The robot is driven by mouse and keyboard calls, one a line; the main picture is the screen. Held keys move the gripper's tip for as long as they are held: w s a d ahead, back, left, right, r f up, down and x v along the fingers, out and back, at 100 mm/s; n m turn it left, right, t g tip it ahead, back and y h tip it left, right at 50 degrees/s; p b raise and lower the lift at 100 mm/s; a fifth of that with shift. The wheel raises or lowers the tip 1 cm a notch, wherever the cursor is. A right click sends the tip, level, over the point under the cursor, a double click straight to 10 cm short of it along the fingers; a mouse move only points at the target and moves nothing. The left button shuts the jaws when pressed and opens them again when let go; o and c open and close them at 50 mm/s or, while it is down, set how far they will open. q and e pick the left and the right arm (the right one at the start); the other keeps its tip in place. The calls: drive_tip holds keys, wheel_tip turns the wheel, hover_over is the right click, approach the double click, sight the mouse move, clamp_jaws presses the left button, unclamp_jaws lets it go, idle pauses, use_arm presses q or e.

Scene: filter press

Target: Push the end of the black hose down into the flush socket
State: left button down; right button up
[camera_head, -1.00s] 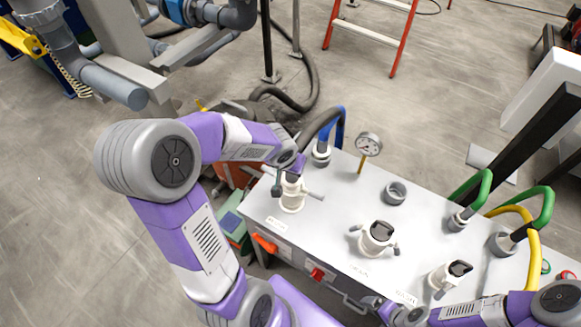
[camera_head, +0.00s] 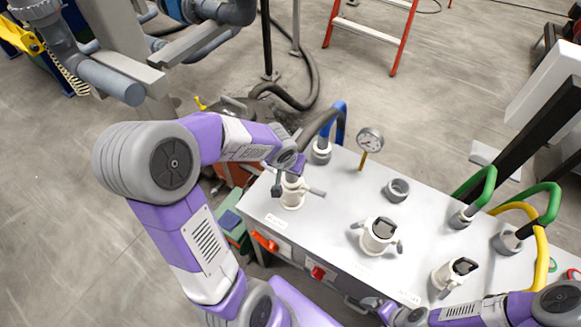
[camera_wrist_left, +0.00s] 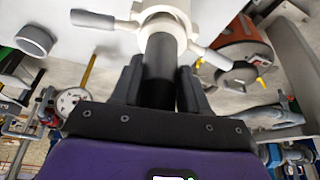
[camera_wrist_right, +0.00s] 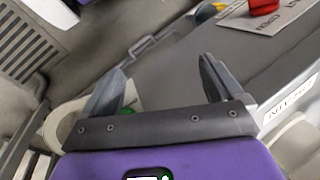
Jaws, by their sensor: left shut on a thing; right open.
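My left gripper (camera_wrist_left: 158,84) is shut on the black hose (camera_wrist_left: 160,65), with a finger on each side of it. The hose end meets the cream flush socket (camera_wrist_left: 165,20), which has a lever handle on either side; its tip is hidden, so I cannot tell how deep it sits. In the head view the left gripper (camera_head: 288,167) is right above this socket (camera_head: 292,197), at the panel's left end. My right gripper (camera_wrist_right: 160,85) is open and empty beside the panel's front side.
The grey panel top (camera_head: 335,205) carries two more cream sockets (camera_head: 379,236) (camera_head: 452,275), a grey ring (camera_head: 397,190), a pressure gauge (camera_head: 369,140), a blue hose (camera_head: 341,120) and green hoses (camera_head: 475,190). A red switch (camera_head: 318,273) is on the front.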

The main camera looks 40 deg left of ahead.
use_arm(q)
drive_tip(key=shift+f, duration=0.2)
drive_tip(key=shift+c, duration=2.4)
unclamp_jaws()
drive_tip(key=p+v, duration=0.2)
drive_tip(key=v, duration=0.5)
drive_tip(key=shift+r, duration=0.3)
drive_tip(key=shift+s, duration=0.15)
